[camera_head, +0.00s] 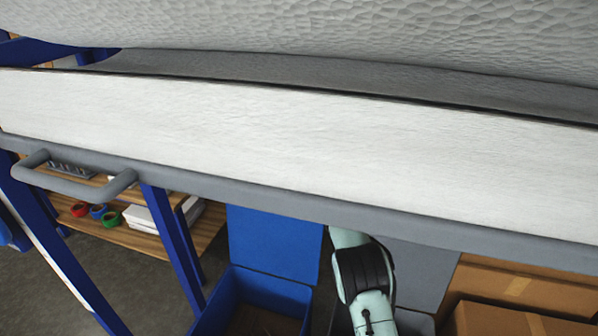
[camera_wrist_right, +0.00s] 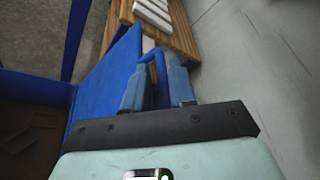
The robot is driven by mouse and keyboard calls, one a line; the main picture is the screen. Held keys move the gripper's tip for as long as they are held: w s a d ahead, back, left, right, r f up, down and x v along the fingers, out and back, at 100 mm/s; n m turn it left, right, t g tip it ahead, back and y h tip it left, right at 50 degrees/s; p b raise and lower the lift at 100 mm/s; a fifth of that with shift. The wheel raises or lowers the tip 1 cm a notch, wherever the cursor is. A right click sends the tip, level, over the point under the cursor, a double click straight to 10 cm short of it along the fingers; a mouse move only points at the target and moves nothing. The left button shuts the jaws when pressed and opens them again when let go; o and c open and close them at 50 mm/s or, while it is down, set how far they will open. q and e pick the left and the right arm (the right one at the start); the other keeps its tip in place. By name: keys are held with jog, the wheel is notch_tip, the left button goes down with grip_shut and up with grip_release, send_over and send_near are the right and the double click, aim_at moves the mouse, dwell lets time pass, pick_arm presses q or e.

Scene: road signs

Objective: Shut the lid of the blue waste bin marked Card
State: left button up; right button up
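In the head view the blue bin (camera_head: 240,290) stands at the lower middle with its lid (camera_head: 275,245) raised upright behind its opening. No Card marking is readable. In the right wrist view the lid (camera_wrist_right: 106,82) is a blue panel left of my right gripper (camera_wrist_right: 157,90), and the bin's inside (camera_wrist_right: 30,115) shows at the left. The right gripper's fingers are apart, with a blue edge or handle of the lid (camera_wrist_right: 158,68) between them; firm contact cannot be seen. In the head view my right arm hides the gripper. My left gripper is in neither view.
A large white and grey structure with a grey handle (camera_head: 75,180) fills the upper head view and hides much. A grey panel (camera_head: 405,270) and cardboard boxes (camera_head: 520,290) are at the right. A wooden shelf (camera_head: 150,235) with tape rolls is at the left.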

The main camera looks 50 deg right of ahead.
grip_shut()
jog(key=shift+c, duration=2)
grip_release()
jog(key=shift+s+d+f, duration=0.1)
jog(key=shift+d+f, duration=0.1)
jog(key=shift+f, duration=0.05)
